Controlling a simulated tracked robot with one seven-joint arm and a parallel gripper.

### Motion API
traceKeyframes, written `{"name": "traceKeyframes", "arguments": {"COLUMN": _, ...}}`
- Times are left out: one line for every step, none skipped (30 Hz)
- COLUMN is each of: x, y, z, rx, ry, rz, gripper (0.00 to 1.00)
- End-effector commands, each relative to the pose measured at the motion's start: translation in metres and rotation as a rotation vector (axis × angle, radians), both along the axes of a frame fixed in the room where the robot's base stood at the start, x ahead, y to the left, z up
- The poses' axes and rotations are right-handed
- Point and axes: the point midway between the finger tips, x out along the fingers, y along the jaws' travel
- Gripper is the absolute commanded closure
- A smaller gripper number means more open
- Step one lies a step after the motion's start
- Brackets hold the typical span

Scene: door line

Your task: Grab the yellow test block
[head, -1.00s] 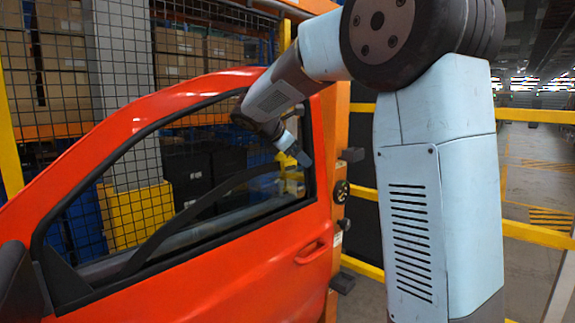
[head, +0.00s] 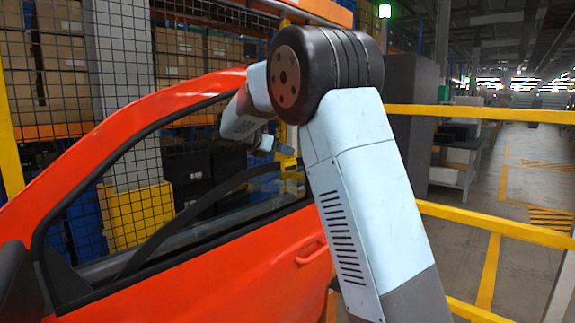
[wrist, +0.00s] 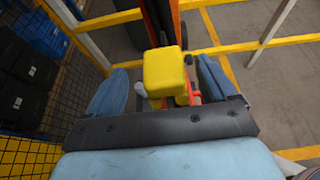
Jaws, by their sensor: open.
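The yellow test block (wrist: 165,72) is in the wrist view, ahead of my gripper and centred between its two blue-grey fingers. My gripper (wrist: 160,84) is open, with a finger to either side of the block and visible space between them and it. I cannot tell whether the block is fully between the fingertips or a little beyond them. In the head view my gripper (head: 284,152) is small, at the right end of the red door's window, and partly hidden by my arm. The block cannot be made out surely there.
A red car door (head: 200,262) with a window frame stands close on the left. Black mesh fencing (head: 130,120) stands behind it. Yellow rails (head: 490,113) cross the right side, with an open aisle beyond. In the wrist view, red and dark parts lie behind the block.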

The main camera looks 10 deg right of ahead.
Motion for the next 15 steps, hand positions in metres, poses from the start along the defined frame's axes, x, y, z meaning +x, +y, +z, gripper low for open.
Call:
{"name": "traceKeyframes", "arguments": {"x": 0.003, "y": -0.007, "z": -0.003, "rx": -0.001, "ry": 0.001, "rz": -0.004, "gripper": 0.15}}
{"name": "traceKeyframes", "arguments": {"x": 0.005, "y": -0.011, "z": -0.005, "rx": -0.001, "ry": 0.002, "rz": -0.005, "gripper": 0.15}}
{"name": "traceKeyframes", "arguments": {"x": 0.008, "y": -0.015, "z": -0.007, "rx": 0.000, "ry": 0.000, "rz": -0.004, "gripper": 0.15}}
{"name": "traceKeyframes", "arguments": {"x": 0.010, "y": -0.019, "z": -0.008, "rx": 0.000, "ry": 0.000, "rz": -0.004, "gripper": 0.15}}
{"name": "traceKeyframes", "arguments": {"x": 0.012, "y": -0.021, "z": -0.010, "rx": 0.000, "ry": 0.000, "rz": -0.004, "gripper": 0.15}}
{"name": "traceKeyframes", "arguments": {"x": 0.015, "y": -0.025, "z": -0.012, "rx": 0.000, "ry": 0.000, "rz": -0.003, "gripper": 0.15}}
{"name": "traceKeyframes", "arguments": {"x": 0.016, "y": -0.026, "z": -0.013, "rx": 0.000, "ry": 0.000, "rz": -0.003, "gripper": 0.15}}
{"name": "traceKeyframes", "arguments": {"x": 0.017, "y": -0.028, "z": -0.014, "rx": 0.000, "ry": 0.000, "rz": -0.002, "gripper": 0.15}}
{"name": "traceKeyframes", "arguments": {"x": 0.018, "y": -0.029, "z": -0.014, "rx": 0.000, "ry": 0.000, "rz": -0.001, "gripper": 0.15}}
{"name": "traceKeyframes", "arguments": {"x": 0.018, "y": -0.030, "z": -0.014, "rx": 0.000, "ry": 0.000, "rz": -0.001, "gripper": 0.15}}
{"name": "traceKeyframes", "arguments": {"x": 0.018, "y": -0.030, "z": -0.014, "rx": 0.000, "ry": 0.000, "rz": -0.001, "gripper": 0.15}}
{"name": "traceKeyframes", "arguments": {"x": 0.018, "y": -0.030, "z": -0.014, "rx": 0.000, "ry": 0.000, "rz": -0.001, "gripper": 0.15}}
{"name": "traceKeyframes", "arguments": {"x": 0.018, "y": -0.030, "z": -0.014, "rx": 0.000, "ry": 0.000, "rz": -0.001, "gripper": 0.15}}
{"name": "traceKeyframes", "arguments": {"x": 0.018, "y": -0.030, "z": -0.014, "rx": 0.000, "ry": 0.000, "rz": -0.001, "gripper": 0.15}}
{"name": "traceKeyframes", "arguments": {"x": 0.018, "y": -0.030, "z": -0.014, "rx": 0.000, "ry": 0.000, "rz": -0.002, "gripper": 0.15}}
